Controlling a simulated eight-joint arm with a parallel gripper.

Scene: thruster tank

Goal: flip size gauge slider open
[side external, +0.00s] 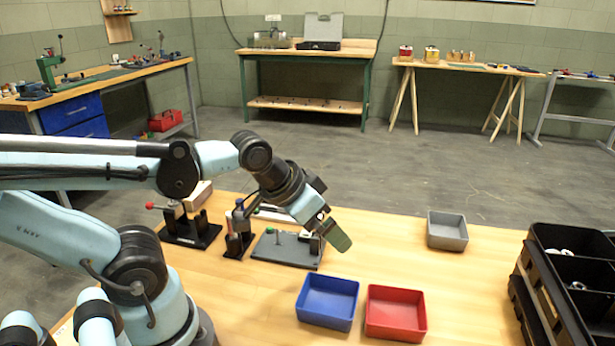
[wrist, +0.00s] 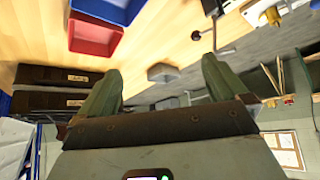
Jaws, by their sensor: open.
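My gripper (side external: 336,236) is above the table, at the right edge of a grey plate fixture (side external: 272,251) and partly in front of it. Green pads show on its fingers. In the wrist view my gripper (wrist: 161,65) has its two green fingers wide apart with nothing between them. Left of the plate stand a dark fixture with an upright post (side external: 238,240) and a black-based fixture with a red-knobbed lever (side external: 190,230). I cannot tell for sure which is the size gauge, nor how its slider stands. Part of a fixture (wrist: 268,14) shows at the wrist view's upper right.
A blue bin (side external: 328,302) and a red bin (side external: 395,313) sit at the table's front. A grey bin (side external: 447,230) is farther right, and a black compartment rack (side external: 548,300) stands at the right edge. Bare wood lies between the plate and the grey bin.

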